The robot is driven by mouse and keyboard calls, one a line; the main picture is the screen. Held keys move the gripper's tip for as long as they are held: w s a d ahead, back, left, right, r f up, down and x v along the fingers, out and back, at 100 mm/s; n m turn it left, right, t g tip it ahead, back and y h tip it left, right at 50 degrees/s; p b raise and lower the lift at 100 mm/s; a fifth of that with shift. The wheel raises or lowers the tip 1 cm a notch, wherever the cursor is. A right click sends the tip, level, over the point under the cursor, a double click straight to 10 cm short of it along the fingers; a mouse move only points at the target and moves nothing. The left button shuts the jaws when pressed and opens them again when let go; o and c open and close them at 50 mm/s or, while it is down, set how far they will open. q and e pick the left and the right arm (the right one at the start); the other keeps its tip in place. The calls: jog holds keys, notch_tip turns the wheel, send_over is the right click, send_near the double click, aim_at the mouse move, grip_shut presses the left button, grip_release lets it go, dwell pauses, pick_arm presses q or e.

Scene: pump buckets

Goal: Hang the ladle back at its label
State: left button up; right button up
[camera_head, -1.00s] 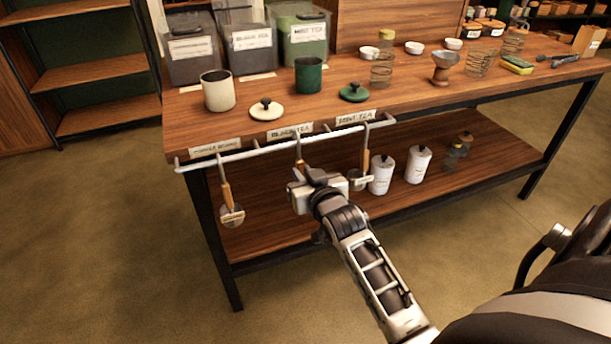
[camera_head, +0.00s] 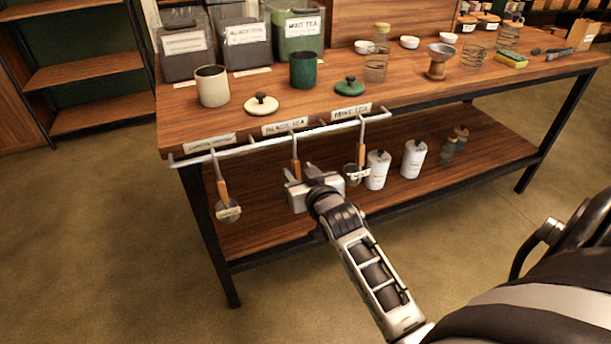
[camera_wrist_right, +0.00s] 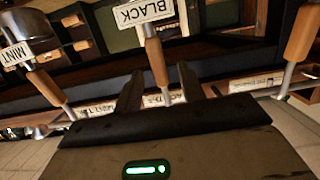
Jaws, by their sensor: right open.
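Three ladles with wooden handles hang down from the white rail (camera_head: 262,144) on the table's front edge. The middle ladle (camera_head: 296,168) is below the BLACK TEA label (camera_head: 286,126); its BLACK tag shows in the right wrist view (camera_wrist_right: 145,11). Its bowl is hidden behind my gripper in the head view. My right gripper (camera_head: 301,170) is open, its fingers on either side of this ladle's shaft. The left ladle (camera_head: 224,192) hangs below another label (camera_head: 209,142). The right ladle (camera_head: 361,157) hangs below the MINT TEA label (camera_head: 352,112). My left gripper is out of view.
On the table stand a cream canister (camera_head: 212,87), a green canister (camera_head: 303,70), their lids and several bins. White jars (camera_head: 376,170) stand on the lower shelf (camera_head: 300,200), right of my gripper. The floor in front of the table is clear.

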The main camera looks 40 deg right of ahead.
jog(key=p+v, duration=0.2)
jog(key=v, duration=0.9)
pick_arm(q)
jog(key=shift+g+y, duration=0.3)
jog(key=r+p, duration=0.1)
jog(key=p, duration=0.2)
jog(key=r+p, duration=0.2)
jog(key=p, duration=0.1)
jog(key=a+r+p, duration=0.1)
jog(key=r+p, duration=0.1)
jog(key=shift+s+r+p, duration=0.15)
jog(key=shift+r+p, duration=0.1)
jog(key=shift+p, duration=0.15)
pick_arm(e)
jog(key=s+a+n+g+y, duration=0.2)
jog(key=s+a, duration=0.3)
jog(key=a, duration=0.3)
jog(key=s+a+n+g+y, duration=0.2)
jog(key=s+a+y, duration=0.3)
jog(key=a, duration=0.4)
jog(key=shift+s+n+g, duration=0.4)
jog(key=shift+s+n, duration=0.1)
